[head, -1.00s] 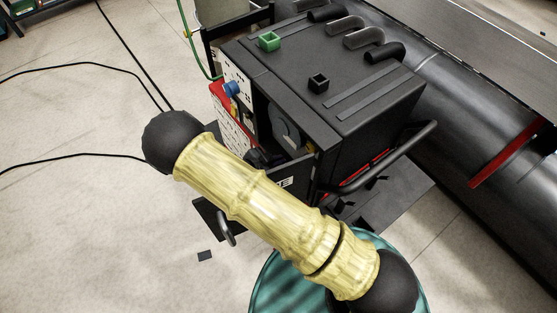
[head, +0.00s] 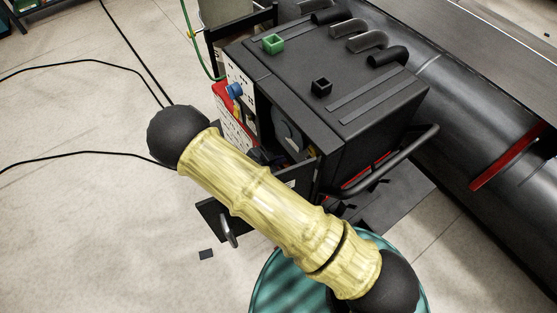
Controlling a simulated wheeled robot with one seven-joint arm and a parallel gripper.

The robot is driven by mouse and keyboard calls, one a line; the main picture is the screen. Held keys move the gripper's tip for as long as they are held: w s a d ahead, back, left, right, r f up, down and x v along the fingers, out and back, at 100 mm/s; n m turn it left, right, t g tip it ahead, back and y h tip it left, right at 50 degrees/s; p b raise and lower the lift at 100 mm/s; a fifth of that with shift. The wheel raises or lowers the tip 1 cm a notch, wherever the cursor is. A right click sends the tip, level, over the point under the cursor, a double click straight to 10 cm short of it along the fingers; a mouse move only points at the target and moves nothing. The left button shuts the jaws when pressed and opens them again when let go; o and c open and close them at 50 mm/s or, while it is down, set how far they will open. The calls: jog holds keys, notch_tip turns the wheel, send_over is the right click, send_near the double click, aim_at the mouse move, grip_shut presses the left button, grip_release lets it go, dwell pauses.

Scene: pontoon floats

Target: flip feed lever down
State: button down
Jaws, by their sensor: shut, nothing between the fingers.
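The black box-shaped machine (head: 350,75) stands in the middle of the head view, with its near left side open. Inside the opening a round grey part (head: 288,132) shows, and dark small parts (head: 265,157) sit low in front of it. I cannot make out the feed lever among them. My yellow-sleeved arm crosses in front of the lower part of the opening and hides some of it. My gripper is not visible in this view.
A black panel with a handle (head: 228,232) hangs open below the machine. A black rail (head: 400,160) runs along its right side. A large dark cylinder (head: 475,120) lies at right. Cables (head: 70,66) cross the pale floor at left, which is otherwise mostly clear.

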jog(key=w+r+v, duration=0.1)
jog(key=r+v, duration=0.1)
jog(key=v, duration=1)
jog(key=shift+r+p, duration=0.35)
jog(key=shift+r, duration=0.1)
jog(key=shift+w, duration=0.2)
